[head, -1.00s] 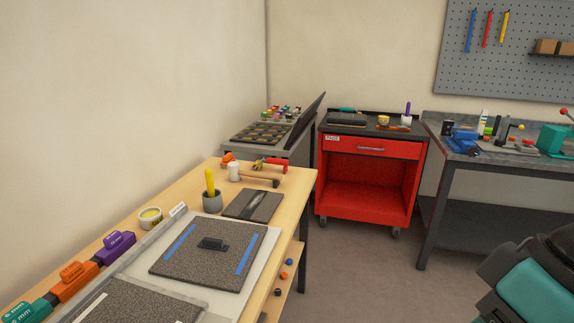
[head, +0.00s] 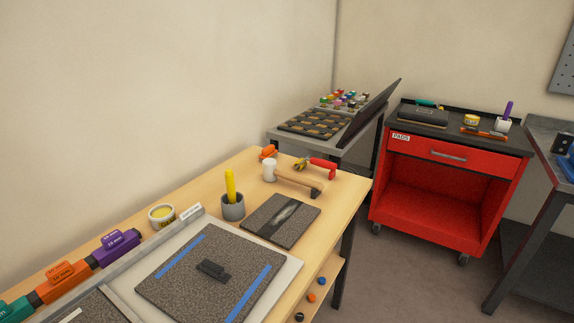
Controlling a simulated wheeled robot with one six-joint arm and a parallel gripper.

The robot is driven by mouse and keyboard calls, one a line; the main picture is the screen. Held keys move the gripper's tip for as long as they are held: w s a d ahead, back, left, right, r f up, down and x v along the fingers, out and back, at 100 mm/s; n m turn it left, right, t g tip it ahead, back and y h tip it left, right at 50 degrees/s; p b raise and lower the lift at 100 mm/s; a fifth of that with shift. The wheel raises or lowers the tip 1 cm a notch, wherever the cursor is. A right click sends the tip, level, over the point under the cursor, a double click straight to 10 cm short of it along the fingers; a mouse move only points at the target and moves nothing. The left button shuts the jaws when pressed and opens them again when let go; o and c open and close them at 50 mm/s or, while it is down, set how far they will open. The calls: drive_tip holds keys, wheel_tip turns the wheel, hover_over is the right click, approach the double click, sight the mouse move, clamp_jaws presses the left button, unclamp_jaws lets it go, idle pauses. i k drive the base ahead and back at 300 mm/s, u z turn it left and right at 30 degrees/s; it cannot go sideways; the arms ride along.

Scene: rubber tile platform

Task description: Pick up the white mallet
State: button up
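The white mallet (head: 270,170) lies near the far end of the wooden workbench (head: 343,203). Its white head is at the left, and its light wooden handle with a dark end points right and slightly toward me. A red-handled tool with a yellow part (head: 318,168) lies just behind the handle. My gripper is not in view.
A grey cup with a yellow stick (head: 232,207), a dark tile (head: 282,221) and a speckled tile with blue strips (head: 200,271) are nearer on the bench. An orange object (head: 268,153) lies behind the mallet head. A red cart (head: 446,185) stands beyond; floor is open between.

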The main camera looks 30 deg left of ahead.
sight(270, 173)
drive_tip(key=u, duration=0.25)
drive_tip(key=i, duration=0.75)
drive_tip(key=u, duration=1.05)
drive_tip(key=i, duration=0.6)
drive_tip(key=u, duration=0.6)
